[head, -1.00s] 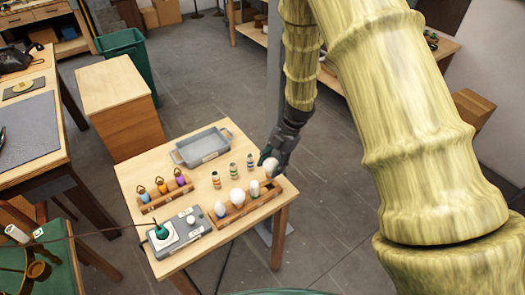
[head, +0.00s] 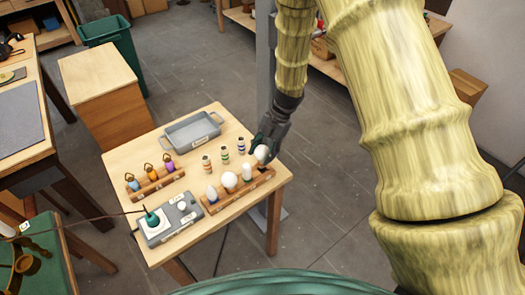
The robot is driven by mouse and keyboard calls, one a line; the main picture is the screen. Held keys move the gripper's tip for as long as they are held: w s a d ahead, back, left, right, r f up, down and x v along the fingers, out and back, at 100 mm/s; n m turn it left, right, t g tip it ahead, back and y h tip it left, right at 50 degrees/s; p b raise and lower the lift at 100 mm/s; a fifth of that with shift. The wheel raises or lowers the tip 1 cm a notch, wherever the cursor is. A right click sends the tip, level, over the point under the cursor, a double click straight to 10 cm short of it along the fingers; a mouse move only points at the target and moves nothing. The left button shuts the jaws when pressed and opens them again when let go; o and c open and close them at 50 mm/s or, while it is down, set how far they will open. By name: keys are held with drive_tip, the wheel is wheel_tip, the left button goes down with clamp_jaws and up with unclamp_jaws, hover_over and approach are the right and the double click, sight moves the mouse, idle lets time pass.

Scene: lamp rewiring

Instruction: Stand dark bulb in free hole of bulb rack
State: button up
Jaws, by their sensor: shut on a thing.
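The bulb rack (head: 237,194) is a wooden bar along the right front part of the small table. Several pale bulbs stand in it, among them a large white bulb (head: 230,181) and a bulb with a green base (head: 247,173). My gripper (head: 263,149) is shut on a round white bulb (head: 262,154), which looks pale rather than dark. This bulb is at the rack's right end. I cannot tell whether its base is above a hole or in it; the free hole is not clearly visible.
Several small striped cylinders (head: 224,155) stand just behind the rack. A grey tray (head: 192,132) lies at the table's back. A wooden holder with coloured pieces (head: 154,181) is at left. A grey box with a green-and-white socket (head: 152,219) stands front left.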

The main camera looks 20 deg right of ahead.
sight(263, 160)
drive_tip(key=shift+s+f, duration=0.2)
drive_tip(key=shift+s, duration=0.4)
drive_tip(key=shift+w+f+b, duration=0.2)
drive_tip(key=shift+f+b, duration=0.05)
drive_tip(key=shift+f, duration=0.25)
drive_tip(key=shift+w+f+b, duration=0.2)
drive_tip(key=shift+f, duration=0.45)
drive_tip(key=shift+s, duration=0.25)
drive_tip(key=shift+w+f, duration=0.1)
drive_tip(key=shift+w, duration=0.1)
drive_tip(key=shift+f, duration=0.15)
